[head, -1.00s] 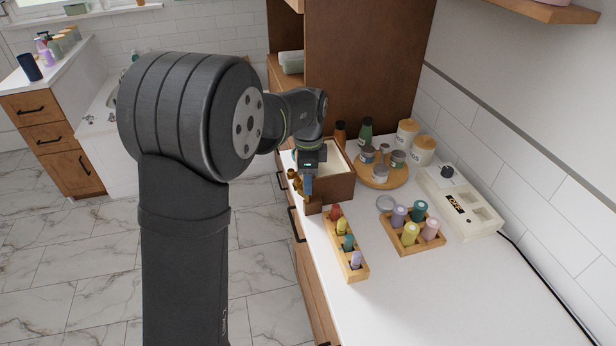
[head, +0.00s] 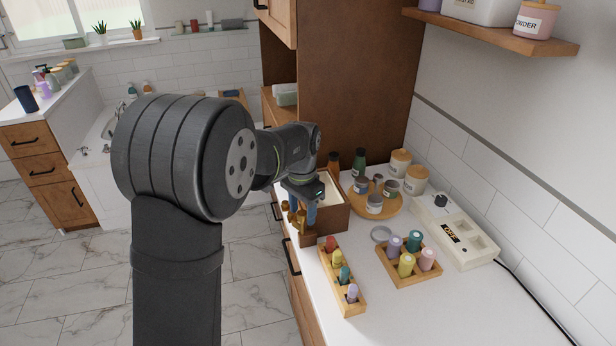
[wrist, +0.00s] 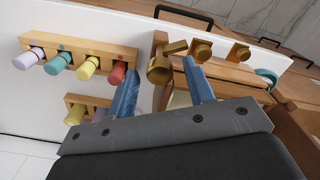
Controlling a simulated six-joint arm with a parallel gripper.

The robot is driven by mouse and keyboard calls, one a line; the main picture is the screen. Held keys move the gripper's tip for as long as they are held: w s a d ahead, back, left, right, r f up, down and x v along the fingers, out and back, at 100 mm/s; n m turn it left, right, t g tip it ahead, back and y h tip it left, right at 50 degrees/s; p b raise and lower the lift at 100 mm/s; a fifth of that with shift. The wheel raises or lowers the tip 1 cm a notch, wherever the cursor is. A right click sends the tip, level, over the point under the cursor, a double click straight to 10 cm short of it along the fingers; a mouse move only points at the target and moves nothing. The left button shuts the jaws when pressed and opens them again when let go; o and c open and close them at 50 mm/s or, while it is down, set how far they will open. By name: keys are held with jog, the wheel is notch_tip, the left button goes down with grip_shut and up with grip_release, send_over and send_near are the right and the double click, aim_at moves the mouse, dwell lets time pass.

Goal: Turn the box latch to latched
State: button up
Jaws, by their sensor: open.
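The wooden box (head: 333,222) with a pale inside stands on the white counter's left edge, below the tall brown cabinet side. Brass latch parts (head: 292,214) are on its left side. In the wrist view a brass latch knob with a short lever (wrist: 160,68) shows, with two smaller brass pieces (wrist: 201,50) beside it. My gripper (head: 309,217) is over the box's near left part, pointing down. In the wrist view its two blue fingers (wrist: 161,76) are apart, and the knob appears in the gap between them. I cannot tell whether either finger touches it.
A wooden rack of several coloured bottles (head: 342,281) stands close in front of the box. A second bottle rack (head: 409,264), a round tray of jars (head: 385,206) and a white device with a display (head: 455,232) are to the right. The front counter is clear.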

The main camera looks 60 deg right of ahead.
jog(key=n, duration=0.3)
notch_tip(320, 180, up, 18)
jog(key=f, duration=0.1)
jog(key=s+a+f+n+t+h, duration=0.1)
jog(key=s+a+n+t+h, duration=0.2)
jog(key=n, duration=0.6)
jog(key=shift+s+a+n, duration=0.3)
jog(key=shift+s+a, duration=0.7)
jog(key=shift+a, duration=0.55)
jog(key=w+d+f+m, duration=0.1)
jog(key=d+f, duration=0.1)
jog(key=f, duration=0.3)
jog(key=w+d+f+m, duration=0.1)
jog(key=w+f, duration=0.1)
jog(key=f, duration=0.3)
jog(key=w+d+f+m+h, duration=0.1)
jog(key=d+f, duration=0.1)
jog(key=f, duration=0.4)
jog(key=shift+w+d+g, duration=0.3)
jog(key=shift+w+g, duration=0.1)
jog(key=shift+c, duration=0.5)
